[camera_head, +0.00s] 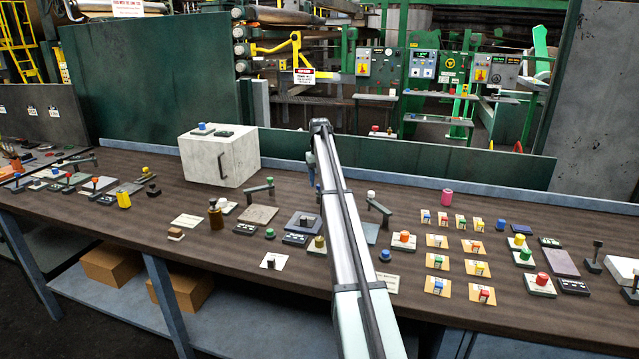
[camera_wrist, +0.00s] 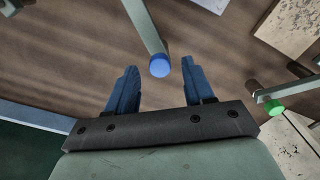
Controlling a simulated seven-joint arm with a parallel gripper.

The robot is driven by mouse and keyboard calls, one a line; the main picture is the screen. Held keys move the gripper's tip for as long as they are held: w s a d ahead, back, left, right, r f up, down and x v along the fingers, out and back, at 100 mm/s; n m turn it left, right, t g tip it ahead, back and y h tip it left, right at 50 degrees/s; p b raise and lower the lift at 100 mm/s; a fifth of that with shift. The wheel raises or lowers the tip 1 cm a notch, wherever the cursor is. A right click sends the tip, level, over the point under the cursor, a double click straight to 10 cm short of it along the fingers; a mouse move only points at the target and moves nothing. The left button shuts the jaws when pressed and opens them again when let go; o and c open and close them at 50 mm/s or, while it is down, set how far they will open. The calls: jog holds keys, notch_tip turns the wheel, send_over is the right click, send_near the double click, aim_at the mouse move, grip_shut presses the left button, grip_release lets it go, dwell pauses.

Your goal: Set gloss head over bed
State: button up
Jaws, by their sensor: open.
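My gripper (camera_wrist: 160,88) is open, its two blue fingers spread. In the wrist view a swing arm with a blue cap (camera_wrist: 159,66) ends just beyond and between the fingertips; I cannot tell its height relative to them. In the head view my arm mostly hides this swing arm and my gripper (camera_head: 312,170). Other swing arms have a green cap (camera_head: 270,181) and a white cap (camera_head: 371,194). Flat plates lie before them: a brown-grey plate (camera_head: 258,216), a blue-grey plate (camera_head: 293,219) bearing a dark block, and a partly hidden blue-grey plate (camera_head: 371,233). No readable label identifies the gloss head or bed.
A white box with a handle (camera_head: 210,160) stands at the back left of the brown bench (camera_head: 150,235). The green-capped post (camera_wrist: 273,106) stands right of my fingers in the wrist view.

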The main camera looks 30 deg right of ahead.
jog(key=shift+f, duration=0.65)
grip_shut()
dwell(0.4)
